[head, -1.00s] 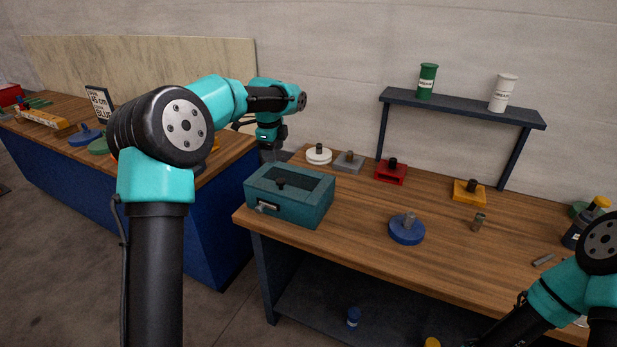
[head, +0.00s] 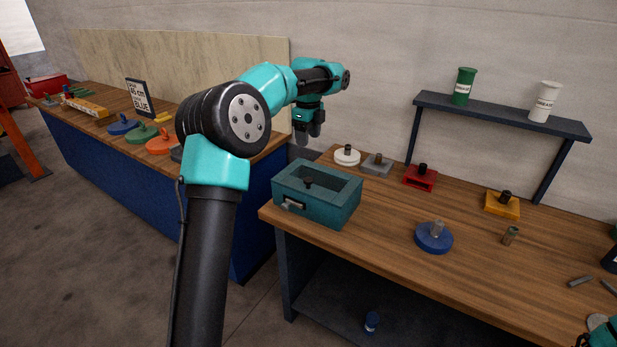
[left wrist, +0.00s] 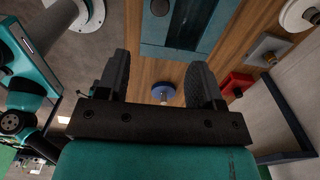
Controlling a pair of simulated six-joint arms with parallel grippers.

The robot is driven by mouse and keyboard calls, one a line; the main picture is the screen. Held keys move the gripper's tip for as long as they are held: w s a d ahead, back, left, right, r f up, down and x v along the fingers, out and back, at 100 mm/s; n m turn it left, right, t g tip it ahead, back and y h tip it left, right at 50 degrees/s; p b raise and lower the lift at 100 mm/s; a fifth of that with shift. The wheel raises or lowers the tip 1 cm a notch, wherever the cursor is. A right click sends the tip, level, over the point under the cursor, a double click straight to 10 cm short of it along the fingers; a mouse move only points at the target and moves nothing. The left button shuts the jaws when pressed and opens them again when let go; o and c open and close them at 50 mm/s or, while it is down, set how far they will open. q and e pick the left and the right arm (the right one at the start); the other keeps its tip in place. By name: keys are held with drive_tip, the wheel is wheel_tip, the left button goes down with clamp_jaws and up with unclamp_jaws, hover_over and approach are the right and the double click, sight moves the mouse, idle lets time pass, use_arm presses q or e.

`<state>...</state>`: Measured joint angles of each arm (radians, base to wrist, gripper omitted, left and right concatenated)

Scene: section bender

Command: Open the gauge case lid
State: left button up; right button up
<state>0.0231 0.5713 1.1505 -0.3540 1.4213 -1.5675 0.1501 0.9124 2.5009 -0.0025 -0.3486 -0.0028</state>
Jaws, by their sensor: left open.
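The gauge case (head: 325,209) is a teal box at the left end of the wooden bench. Its lid (head: 345,177) looks shut, with a dark window-like panel on top. A dark knob (head: 308,185) shows at the panel; I cannot tell whether it is on or under it. A small light plate with a dark handle (head: 293,204) is on the front. The case also shows at the top of the left wrist view (left wrist: 214,22). My left gripper (head: 307,137) is open and empty, above and behind the case, apart from it.
A blue disc (head: 434,238) stands nearer the front. A dark shelf (head: 500,113) rises at the back. Bare bench (head: 385,215) lies between case and disc.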

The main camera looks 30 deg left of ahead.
sight(308, 179)
use_arm(q)
wheel_tip(308, 179, down, 15)
drive_tip(key=shift+f, duration=0.1)
idle(0.4)
drive_tip(key=shift+c, duration=0.3)
clamp_jaws()
